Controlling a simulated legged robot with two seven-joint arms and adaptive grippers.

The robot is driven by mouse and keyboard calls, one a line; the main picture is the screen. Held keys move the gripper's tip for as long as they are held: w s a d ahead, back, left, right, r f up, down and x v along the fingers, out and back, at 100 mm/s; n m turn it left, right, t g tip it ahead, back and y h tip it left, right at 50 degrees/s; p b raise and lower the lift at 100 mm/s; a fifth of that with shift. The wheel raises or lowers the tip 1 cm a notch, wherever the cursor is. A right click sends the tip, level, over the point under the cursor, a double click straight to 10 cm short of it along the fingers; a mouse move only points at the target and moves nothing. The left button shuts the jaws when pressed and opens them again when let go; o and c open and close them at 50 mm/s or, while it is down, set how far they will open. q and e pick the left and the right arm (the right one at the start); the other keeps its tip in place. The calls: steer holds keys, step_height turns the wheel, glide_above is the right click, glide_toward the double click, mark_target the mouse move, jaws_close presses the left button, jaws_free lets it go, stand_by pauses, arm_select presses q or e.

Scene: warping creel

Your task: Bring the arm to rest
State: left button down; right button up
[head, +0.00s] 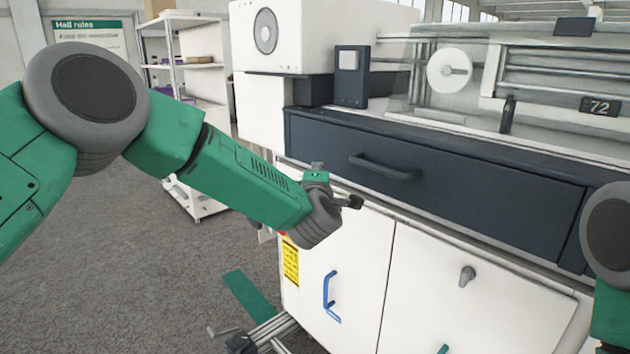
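My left arm, green with grey joints, reaches in from the left. My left gripper (348,202) is at its end, in front of the white machine cabinet (340,240), just below the dark drawer (430,165). Only a small dark finger part shows, and I cannot tell whether it is open or shut. I see nothing held in it. Part of my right arm shows at the right edge; its gripper is out of view.
The drawer has a dark handle (385,168). The cabinet doors below carry a blue handle (329,297) and a grey knob (467,275). A white shelf rack (197,66) stands behind at the left. Open grey floor (130,270) lies at the left.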

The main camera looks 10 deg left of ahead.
arm_select(q)
steer(key=s+a+f+m+g+h, duration=0.2)
steer(key=s+f+m+g, duration=0.3)
steer(key=s+f, duration=0.75)
steer(key=s+a+f+m+g+h, duration=0.1)
steer(key=s+f+m+g+h, duration=0.15)
steer(key=s+f+m, duration=1)
steer(key=s+a+f+g, duration=0.3)
steer(key=s+a+f, duration=0.1)
steer(key=s, duration=0.5)
steer(key=s+a+f+m+g+y, duration=0.1)
steer(key=s+a+f+g, duration=0.2)
steer(key=s, duration=0.7)
steer(key=s+a+f+m+g+y, duration=0.1)
steer(key=s+a+f+g, duration=0.2)
steer(key=s+a+f, duration=0.3)
steer(key=s, duration=0.4)
steer(key=shift+s+a+g, duration=0.15)
steer(key=shift+g, duration=0.2)
steer(key=shift+m, duration=0.25)
